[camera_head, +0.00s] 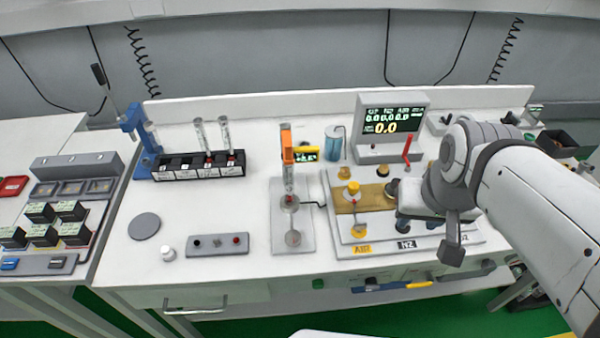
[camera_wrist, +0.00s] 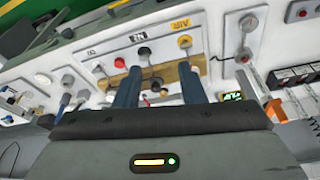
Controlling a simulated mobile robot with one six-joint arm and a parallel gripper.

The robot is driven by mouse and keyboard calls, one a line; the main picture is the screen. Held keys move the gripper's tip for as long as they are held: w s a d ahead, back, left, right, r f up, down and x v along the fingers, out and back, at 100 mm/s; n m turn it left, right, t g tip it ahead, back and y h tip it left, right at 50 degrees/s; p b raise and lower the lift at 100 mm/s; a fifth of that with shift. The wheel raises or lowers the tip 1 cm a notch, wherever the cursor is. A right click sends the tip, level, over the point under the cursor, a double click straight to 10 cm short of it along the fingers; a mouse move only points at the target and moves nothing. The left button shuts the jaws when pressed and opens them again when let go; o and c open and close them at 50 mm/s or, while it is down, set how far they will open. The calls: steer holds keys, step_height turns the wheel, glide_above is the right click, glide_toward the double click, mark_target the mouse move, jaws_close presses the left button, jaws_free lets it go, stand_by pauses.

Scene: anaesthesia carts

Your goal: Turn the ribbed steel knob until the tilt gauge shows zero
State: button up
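My gripper (camera_wrist: 158,84) shows in the wrist view as two blue fingers standing apart, with nothing held between them. Beyond them is the gas panel (camera_wrist: 105,75) with a brass-coloured strip and several knobs. In the head view my gripper hangs over the right part of this panel (camera_head: 338,190) and hides some of it. Steel-coloured round parts (camera_head: 293,238) sit on a plate left of the panel; I cannot tell whether one is the ribbed knob. A monitor (camera_head: 392,122) shows a large yellow 0.0; I cannot tell whether it is the tilt gauge.
An orange clamp (camera_head: 287,147) holds an upright tube beside a small green display (camera_head: 305,154). A black rack (camera_head: 198,166) with tubes stands at left. A button box (camera_head: 217,244) and grey disc (camera_head: 144,226) lie in front. The front-left bench top has free room.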

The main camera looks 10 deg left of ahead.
steer(key=shift+o, duration=0.4)
steer(key=shift+o, duration=0.7)
steer(key=shift+w+f, duration=0.1)
steer(key=o, duration=0.3)
steer(key=w+a+f+n, duration=0.1)
steer(key=n, duration=0.1)
steer(key=w+a+n+b, duration=0.1)
steer(key=n, duration=0.1)
steer(key=w+a+f+n, duration=0.1)
steer(key=n, duration=0.1)
steer(key=shift+w+a+f+g+b, duration=0.25)
steer(key=shift+a+f+g+b, duration=0.05)
steer(key=shift+a+g+b, duration=0.1)
steer(key=n+g+b, duration=0.2)
steer(key=n+b, duration=0.2)
steer(key=n, duration=1.7)
glide_above(293, 236)
step_height(293, 236, down, 12)
steer(key=shift+d+f, duration=0.1)
steer(key=shift+f, duration=0.4)
step_height(293, 236, down, 7)
steer(key=shift+f, duration=0.1)
